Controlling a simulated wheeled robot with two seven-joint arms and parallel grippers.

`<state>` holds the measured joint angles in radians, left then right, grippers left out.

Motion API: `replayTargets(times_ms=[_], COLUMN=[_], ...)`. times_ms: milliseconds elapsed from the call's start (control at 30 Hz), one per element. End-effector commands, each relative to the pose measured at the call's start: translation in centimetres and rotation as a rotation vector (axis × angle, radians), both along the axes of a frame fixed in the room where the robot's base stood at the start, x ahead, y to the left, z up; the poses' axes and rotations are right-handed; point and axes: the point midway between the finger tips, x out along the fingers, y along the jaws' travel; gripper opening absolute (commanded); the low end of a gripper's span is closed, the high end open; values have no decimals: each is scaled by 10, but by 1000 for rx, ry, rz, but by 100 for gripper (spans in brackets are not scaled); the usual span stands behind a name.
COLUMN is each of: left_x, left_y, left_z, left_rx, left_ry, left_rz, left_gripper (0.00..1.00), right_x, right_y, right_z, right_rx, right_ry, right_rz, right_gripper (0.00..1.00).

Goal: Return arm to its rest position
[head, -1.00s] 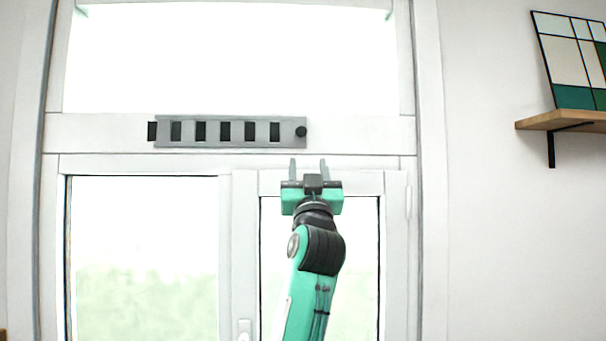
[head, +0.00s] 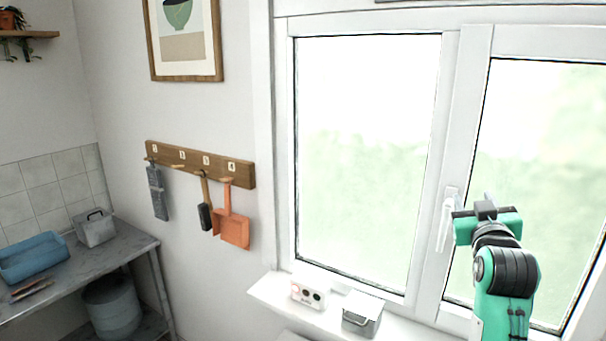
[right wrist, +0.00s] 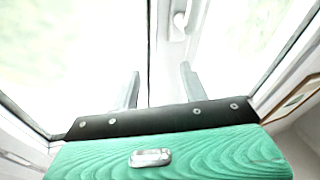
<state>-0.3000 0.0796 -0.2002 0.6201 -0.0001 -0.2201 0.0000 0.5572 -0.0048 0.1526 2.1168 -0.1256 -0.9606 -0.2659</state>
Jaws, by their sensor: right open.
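My right gripper (head: 474,200) is raised in front of the window at the right of the head view, with its green and black arm coming up from below. In the right wrist view the two grey fingers of the gripper (right wrist: 160,88) stand apart with nothing between them. The white window handle (right wrist: 180,22) shows beyond the fingers there. The same window handle (head: 447,218) is just left of the gripper in the head view; I cannot tell the gap in depth. My left gripper is not in view.
A window sill (head: 268,291) below holds a white box with dark round spots (head: 309,294) and a grey metal box (head: 362,315). A peg rail (head: 200,163) with hanging tools is on the left wall. A grey table (head: 130,244) stands at far left.

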Motion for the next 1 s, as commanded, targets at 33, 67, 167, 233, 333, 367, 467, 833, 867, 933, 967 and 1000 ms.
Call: replayTargets(times_ms=[33,67,167,233,333,367,467,833,867,933,967,1000], left_x=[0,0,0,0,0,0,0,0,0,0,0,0], left_y=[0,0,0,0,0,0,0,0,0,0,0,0], left_z=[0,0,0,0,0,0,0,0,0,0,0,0], left_rx=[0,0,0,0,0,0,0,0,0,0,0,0], left_ry=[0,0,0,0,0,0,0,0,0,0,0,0], left_rz=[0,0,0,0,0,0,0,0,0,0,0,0], left_gripper=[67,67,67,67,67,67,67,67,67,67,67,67], right_x=[-5,-8,-23,-37,-61,-70,-101,-254,-265,-290,-300,-313], right_y=[5,9,21,29,40,43,55,93,96,101,103,105], right_z=[-32,-49,-105,-142,-194,-209,-257,-392,-398,-410,-415,-420], right_rx=[4,9,26,40,60,66,88,175,181,195,200,207], right_ry=[64,99,220,304,426,464,588,1046,1076,1139,1166,1197], right_rz=[12,21,46,62,84,90,109,159,162,167,168,171], right_gripper=[45,45,45,45,45,45,45,45,45,45,45,45])
